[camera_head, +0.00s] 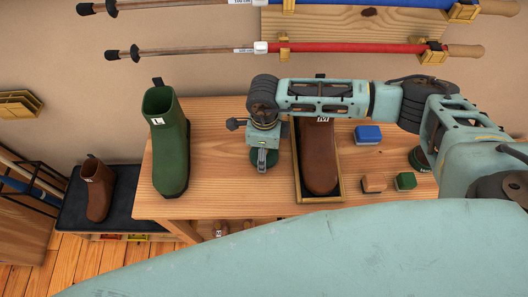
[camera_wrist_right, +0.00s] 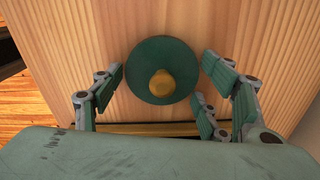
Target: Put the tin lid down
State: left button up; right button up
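The tin lid is a round dark green disc (camera_wrist_right: 150,58) with a yellow knob (camera_wrist_right: 162,84). It lies on the wooden bench top in the right wrist view, and part of it shows under my right gripper in the head view (camera_head: 262,158). My right gripper (camera_wrist_right: 163,66) points down over the lid with its fingers spread on both sides. The fingers look clear of the knob and the rim. In the head view my right gripper (camera_head: 262,148) hides part of the lid. My left gripper is not in view.
A green boot (camera_head: 170,145) stands left of my gripper. Blue (camera_head: 367,133), tan (camera_head: 374,183) and green (camera_head: 405,181) blocks and a green round tin (camera_head: 419,160) are farther right.

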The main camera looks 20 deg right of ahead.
jog(key=shift+s, duration=0.1)
jog(key=c, duration=0.5)
jog(key=shift+c, duration=0.2)
jog(key=shift+r, duration=0.2)
jog(key=r, duration=0.1)
jog(key=r+b, duration=0.2)
jog(key=shift+s+d+r, duration=0.2)
jog(key=shift+d+r, duration=0.1)
jog(key=shift+r, duration=0.1)
jog(key=s+d+r+b, duration=0.3)
jog(key=s+d+r, duration=0.4)
jog(key=s, duration=0.2)
jog(key=r+n, duration=0.1)
jog(key=n, duration=0.6)
jog(key=w+a+r+n, duration=0.1)
jog(key=r+n, duration=0.1)
jog(key=n, duration=0.6)
jog(key=r+n, duration=0.2)
jog(key=n, duration=0.6)
jog(key=shift+w+a, duration=0.35)
jog(key=shift+w, duration=0.05)
